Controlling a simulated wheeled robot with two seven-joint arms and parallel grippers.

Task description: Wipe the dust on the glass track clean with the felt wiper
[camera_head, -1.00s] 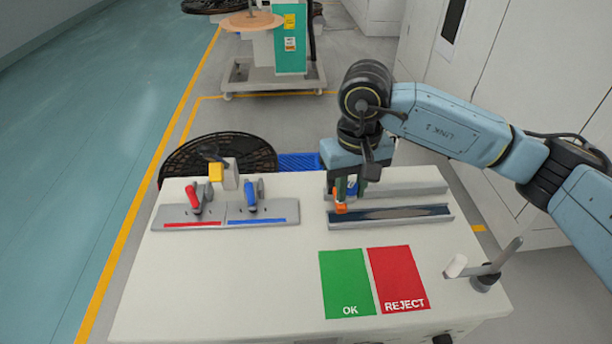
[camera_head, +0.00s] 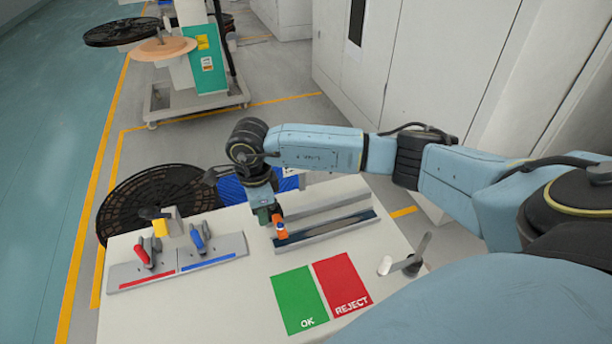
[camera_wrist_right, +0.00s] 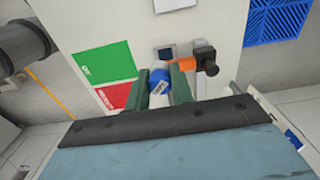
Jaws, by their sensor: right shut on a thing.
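The glass track (camera_head: 325,231) is a dark strip in a pale holder at the back right of the table. Its surface is too small in view for me to tell dust from glass. My right gripper (camera_head: 270,215) is over the track's left end, shut on the felt wiper (camera_head: 281,231), which shows as a small orange piece with a pale band low at the track. In the right wrist view a small blue piece (camera_wrist_right: 159,82) with a pale mark sits between the green fingers. The felt face is hidden. My left gripper is out of view.
A grey fixture (camera_head: 178,262) with red and blue levers stands at the left. The green OK mat (camera_head: 298,299) and red REJECT mat (camera_head: 342,282) lie in front of the track. A post with a lever (camera_head: 412,262) stands at the right edge.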

